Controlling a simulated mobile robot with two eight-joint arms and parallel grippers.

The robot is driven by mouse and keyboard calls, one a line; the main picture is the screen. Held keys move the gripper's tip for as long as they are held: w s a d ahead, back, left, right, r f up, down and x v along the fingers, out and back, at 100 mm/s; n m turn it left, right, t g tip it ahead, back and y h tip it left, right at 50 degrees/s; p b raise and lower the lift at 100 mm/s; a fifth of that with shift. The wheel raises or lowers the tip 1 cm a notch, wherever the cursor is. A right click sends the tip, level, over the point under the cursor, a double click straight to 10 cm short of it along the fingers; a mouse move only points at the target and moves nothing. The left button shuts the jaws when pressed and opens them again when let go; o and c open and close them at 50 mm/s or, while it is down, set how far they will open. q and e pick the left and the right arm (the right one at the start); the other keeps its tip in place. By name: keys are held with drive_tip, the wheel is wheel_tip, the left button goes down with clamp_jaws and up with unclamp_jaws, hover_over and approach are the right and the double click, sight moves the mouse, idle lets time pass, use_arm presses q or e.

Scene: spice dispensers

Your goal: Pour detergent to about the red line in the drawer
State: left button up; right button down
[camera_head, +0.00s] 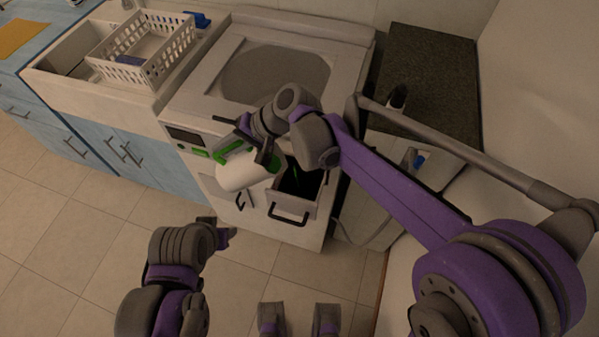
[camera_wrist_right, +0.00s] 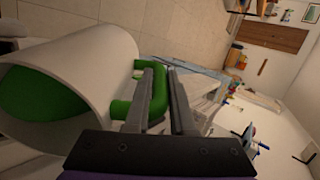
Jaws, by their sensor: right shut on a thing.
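The detergent container (camera_head: 243,172) is white with a green handle and lies tipped on its side in the head view, its green-coloured end toward the open drawer (camera_head: 296,209). My right gripper (camera_head: 262,150) is shut on the green handle. In the right wrist view the fingers (camera_wrist_right: 157,98) close around that handle, beside the white container (camera_wrist_right: 75,62), whose open end shows green inside. The drawer sticks out of the machine front, dark inside, just right of the container. I cannot make out a red line or any detergent stream. My left gripper (camera_head: 222,232) is low and apart from the drawer; its jaws are unclear.
The white washing machine (camera_head: 205,82) stands behind the drawer. A sink with a white basket (camera_head: 145,50) is at the left, above blue cabinets (camera_head: 110,148). A dark counter (camera_head: 428,70) is at the right. The tiled floor in front is clear.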

drive_tip(key=shift+d+r+y+b, duration=0.2)
drive_tip(key=shift+d+y+b, duration=0.15)
drive_tip(key=shift+y, duration=0.25)
idle(2.0)
drive_tip(key=shift+s+d+r+y, duration=0.1)
drive_tip(key=shift+d+r+y, duration=0.4)
drive_tip(key=shift+r, duration=0.15)
idle(3.1)
